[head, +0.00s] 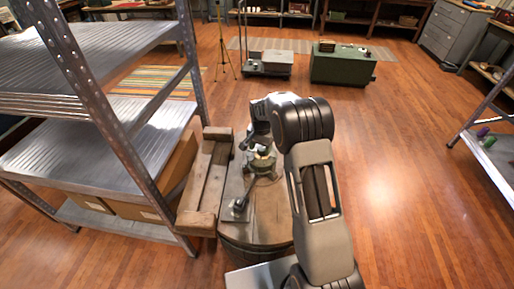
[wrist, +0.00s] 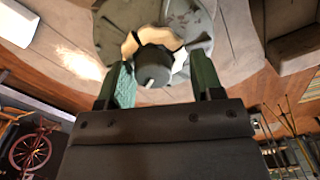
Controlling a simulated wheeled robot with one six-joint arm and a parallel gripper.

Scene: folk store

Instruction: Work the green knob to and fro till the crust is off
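In the wrist view a round grey-green knob (wrist: 153,66) shows in the gap between the fingertips of my gripper (wrist: 161,78). The gripper is open, with a visible gap on both sides of the knob. A pale, cream-coloured crust (wrist: 146,38) rings the knob's base, on a round grey-green metal fitting (wrist: 112,30). In the head view the fitting (head: 262,166) stands on a wooden barrel top (head: 265,205), with my gripper (head: 259,148) over it. My arm hides part of the barrel; the knob's contact side is hard to see there.
A metal lever with a small plate (head: 238,208) is on the barrel top. A wooden frame (head: 205,185) stands close at the left, beside a metal shelf rack (head: 85,150). Open wooden floor (head: 400,130) lies to the right. A green chest (head: 343,66) stands further back.

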